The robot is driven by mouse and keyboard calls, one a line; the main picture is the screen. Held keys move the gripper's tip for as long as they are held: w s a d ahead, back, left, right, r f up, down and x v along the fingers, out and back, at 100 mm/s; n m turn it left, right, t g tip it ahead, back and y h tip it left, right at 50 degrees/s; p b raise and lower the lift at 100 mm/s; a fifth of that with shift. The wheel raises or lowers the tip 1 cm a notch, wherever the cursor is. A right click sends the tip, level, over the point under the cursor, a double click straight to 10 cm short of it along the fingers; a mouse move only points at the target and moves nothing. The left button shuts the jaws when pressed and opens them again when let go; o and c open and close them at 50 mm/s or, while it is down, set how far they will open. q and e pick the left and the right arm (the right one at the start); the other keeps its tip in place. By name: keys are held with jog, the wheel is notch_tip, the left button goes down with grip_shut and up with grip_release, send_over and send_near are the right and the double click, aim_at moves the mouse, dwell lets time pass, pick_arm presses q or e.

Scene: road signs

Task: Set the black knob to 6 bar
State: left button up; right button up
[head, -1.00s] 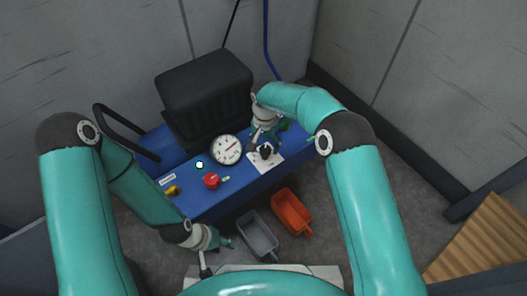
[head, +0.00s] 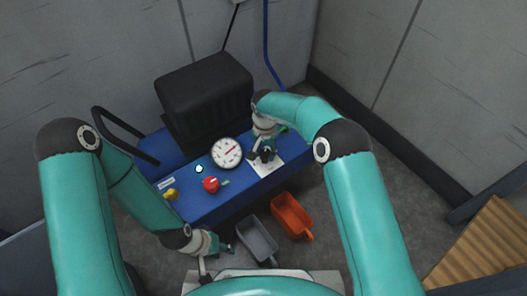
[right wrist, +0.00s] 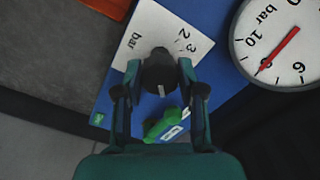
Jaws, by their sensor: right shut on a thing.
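The black knob (right wrist: 158,72) stands on a white scale plate (right wrist: 150,28) marked "bar" with 2 and 3 legible; a pale line shows on the knob. My right gripper (right wrist: 160,92) has its fingers on both sides of the knob, shut on it. In the head view this gripper (head: 265,153) covers most of the knob. The round gauge (head: 226,153) is left of it; in the right wrist view the gauge (right wrist: 275,52) has its red needle between the 10 and the 6. My left gripper (head: 228,248) hangs in front of the blue bench, its fingers too small to judge.
The blue bench (head: 220,200) carries a red knob (head: 211,184), a yellow part (head: 170,195) and a lit white lamp (head: 199,169). A black ribbed block (head: 205,95) stands behind. A grey bin (head: 257,240) and an orange bin (head: 291,215) are in front. A green part (right wrist: 168,125) lies near the right gripper.

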aim_at(265, 152)
jog(key=shift+n, duration=0.4)
jog(key=o, duration=1.1)
jog(key=shift+o, duration=0.2)
jog(key=shift+r, duration=0.5)
notch_tip(265, 152, up, 11)
